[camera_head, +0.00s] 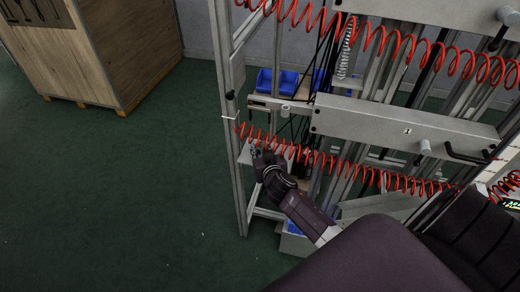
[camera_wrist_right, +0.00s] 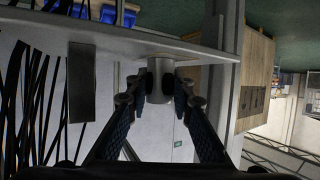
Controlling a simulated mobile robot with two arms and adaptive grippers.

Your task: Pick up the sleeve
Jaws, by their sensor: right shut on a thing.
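The sleeve (camera_wrist_right: 160,72), a short pale grey cylinder, sits between the two fingertips of my right gripper (camera_wrist_right: 160,87) in the right wrist view. The fingers are closed on it from both sides. Its upper end meets the edge of a pale shelf plate (camera_wrist_right: 110,36) in that view; I cannot tell whether it touches. In the head view my right gripper (camera_head: 259,153) is at the left end of the metal rack, by the lower red coiled hose. The sleeve cannot be made out there. My left gripper is not in view.
The rack has an upright post (camera_head: 232,120), grey beams (camera_head: 380,118) and red coiled hoses (camera_head: 340,165) close around my right arm. Blue bins (camera_head: 278,80) stand behind. A wooden crate (camera_head: 120,50) is at the back left. The green floor (camera_head: 130,200) to the left is clear.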

